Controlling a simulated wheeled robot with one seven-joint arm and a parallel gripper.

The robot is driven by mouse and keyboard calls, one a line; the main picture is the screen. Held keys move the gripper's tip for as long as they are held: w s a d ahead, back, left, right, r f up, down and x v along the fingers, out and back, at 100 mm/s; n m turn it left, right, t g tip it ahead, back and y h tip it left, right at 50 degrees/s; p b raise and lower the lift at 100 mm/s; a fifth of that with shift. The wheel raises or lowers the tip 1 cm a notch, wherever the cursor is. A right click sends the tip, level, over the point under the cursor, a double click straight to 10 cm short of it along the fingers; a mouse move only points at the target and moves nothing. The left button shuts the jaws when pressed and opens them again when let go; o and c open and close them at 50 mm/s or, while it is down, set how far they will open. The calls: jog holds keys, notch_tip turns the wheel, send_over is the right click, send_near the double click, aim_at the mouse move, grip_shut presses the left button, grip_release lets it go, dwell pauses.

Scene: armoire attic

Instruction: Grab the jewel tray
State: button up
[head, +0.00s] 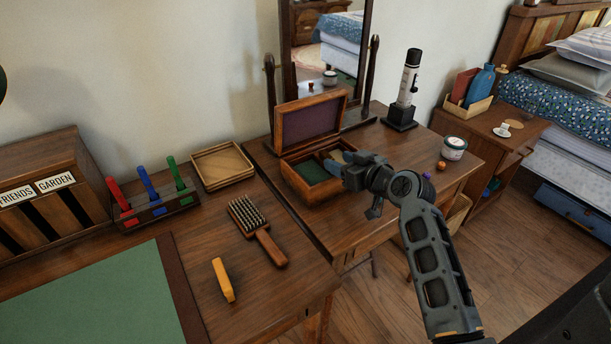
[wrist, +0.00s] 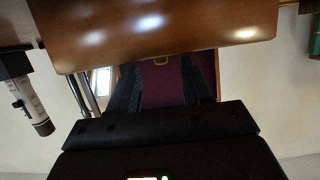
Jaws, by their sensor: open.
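The open jewel box (head: 300,188) stands on the right-hand table, its purple-lined lid (head: 310,122) raised at the back. Green-lined compartments (head: 312,172) show inside; I cannot tell for sure which part is the jewel tray. My gripper (head: 335,166) is open over the right part of the box and hides that part. Nothing is visibly held.
A hairbrush (head: 257,228), a yellow object (head: 222,280) and a shallow wooden tray (head: 222,166) lie on the left desk. A black-and-white cylinder on a stand (head: 402,100), a tin (head: 454,148) and small round items are right of the box. A mirror (head: 322,45) stands behind.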

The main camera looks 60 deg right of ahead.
aim_at(323, 154)
jog(key=shift+x, duration=1.2)
jog(key=shift+p+x, duration=0.65)
jog(key=shift+x, duration=2.15)
jog(key=shift+a, duration=0.1)
jog(key=shift+c, duration=0.2)
jog(key=shift+r, duration=0.1)
grip_shut()
